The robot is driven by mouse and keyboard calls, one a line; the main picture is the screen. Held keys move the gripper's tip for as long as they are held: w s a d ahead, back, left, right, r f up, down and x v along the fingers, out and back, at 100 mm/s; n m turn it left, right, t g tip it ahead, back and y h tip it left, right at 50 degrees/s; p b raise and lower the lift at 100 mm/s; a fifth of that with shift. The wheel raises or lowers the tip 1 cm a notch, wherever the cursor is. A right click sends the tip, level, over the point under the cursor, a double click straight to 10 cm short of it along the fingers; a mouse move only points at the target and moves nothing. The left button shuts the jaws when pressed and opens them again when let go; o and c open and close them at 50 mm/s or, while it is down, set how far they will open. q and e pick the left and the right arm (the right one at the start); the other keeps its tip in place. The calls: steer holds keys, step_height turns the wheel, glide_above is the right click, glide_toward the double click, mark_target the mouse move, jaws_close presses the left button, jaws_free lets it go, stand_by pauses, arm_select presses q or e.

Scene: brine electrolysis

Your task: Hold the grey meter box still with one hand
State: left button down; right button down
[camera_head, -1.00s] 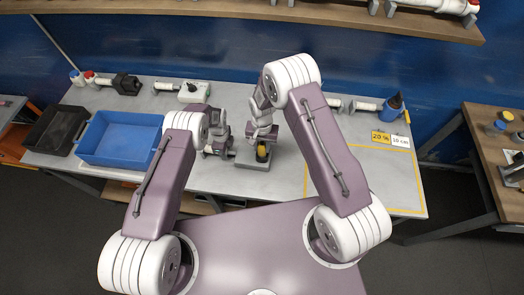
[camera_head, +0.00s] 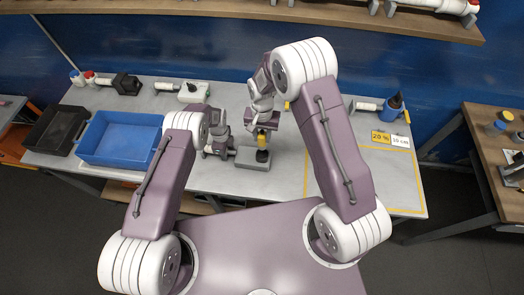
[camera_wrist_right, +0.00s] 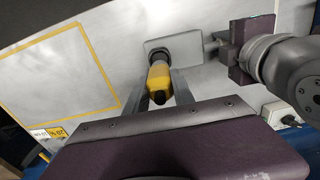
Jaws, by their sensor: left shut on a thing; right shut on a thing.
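The grey meter box (camera_head: 252,159) lies on the table in front of me; it also shows in the right wrist view (camera_wrist_right: 185,45) as a pale grey block. My left gripper (camera_head: 229,150) is shut at the box's left side in the head view. In the wrist view its dark fingers (camera_wrist_right: 218,46) meet the box's edge. My right gripper (camera_wrist_right: 160,82) is shut on a yellow piece with a black end (camera_wrist_right: 159,77), which also shows in the head view (camera_head: 262,141). The piece is over the box; whether it touches the box is hard to tell.
A blue bin (camera_head: 118,138) and a black tray (camera_head: 55,130) stand at the left.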

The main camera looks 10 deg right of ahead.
steer(key=shift+r, duration=0.35)
arm_select(q)
steer(key=c, duration=1)
jaws_free()
steer(key=shift+o, duration=0.2)
step_height(320, 180, up, 12)
steer(key=shift+r, duration=0.1)
